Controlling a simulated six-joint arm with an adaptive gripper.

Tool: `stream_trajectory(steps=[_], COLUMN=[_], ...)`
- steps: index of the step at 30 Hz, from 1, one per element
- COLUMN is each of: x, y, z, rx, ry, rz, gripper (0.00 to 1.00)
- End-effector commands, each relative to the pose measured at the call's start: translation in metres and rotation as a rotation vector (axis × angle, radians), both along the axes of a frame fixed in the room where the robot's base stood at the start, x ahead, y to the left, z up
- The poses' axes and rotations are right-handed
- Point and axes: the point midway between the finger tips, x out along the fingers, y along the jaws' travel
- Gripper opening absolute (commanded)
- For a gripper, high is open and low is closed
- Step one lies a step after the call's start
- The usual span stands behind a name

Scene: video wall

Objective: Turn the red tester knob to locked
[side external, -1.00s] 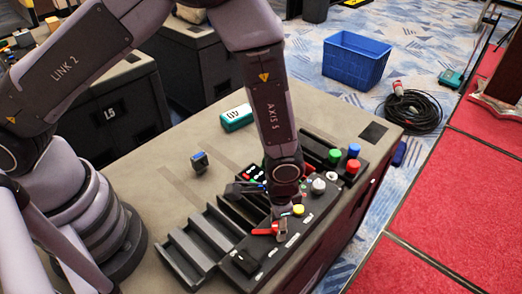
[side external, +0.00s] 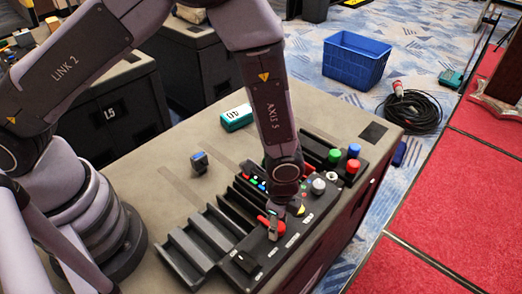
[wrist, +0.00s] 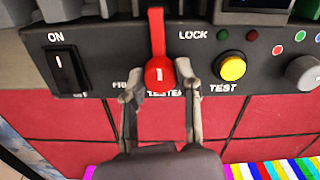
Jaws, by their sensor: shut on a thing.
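The red tester knob (wrist: 160,72) is on a black panel in the wrist view. Its handle points up, to the left of the LOCK label (wrist: 193,35). The lower part of the word TESTER shows beneath its hub. In the side view the red handle (side external: 264,221) points up and left beside my gripper (side external: 273,230). In the wrist view my gripper (wrist: 158,86) has one finger on each side of the knob's round hub and is shut on it. The left fingertip looks lower than the right; exact contact is hard to see.
A black ON rocker switch (wrist: 66,70) is left of the knob. A yellow TEST button (wrist: 232,67) and grey knob (wrist: 304,72) are to its right. Grey slotted trays (side external: 195,245) lie beside the panel.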

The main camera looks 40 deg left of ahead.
Motion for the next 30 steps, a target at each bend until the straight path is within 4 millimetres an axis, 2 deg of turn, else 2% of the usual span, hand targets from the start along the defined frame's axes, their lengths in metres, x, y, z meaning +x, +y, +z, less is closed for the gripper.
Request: stream_trajectory(steps=[18, 19, 25, 30], x=[-0.0006, -0.0006, -0.0003, -0.0001], y=[0.001, 0.0011, 0.0007, 0.0004], z=[0.0002, 0.0002, 0.0001, 0.0001], rx=[0.002, 0.002, 0.002, 0.001], ry=[0.003, 0.003, 0.001, 0.001], rz=[-0.044, -0.044, -0.044, -0.044], gripper=[0.0, 0.33, 0.58, 0.58])
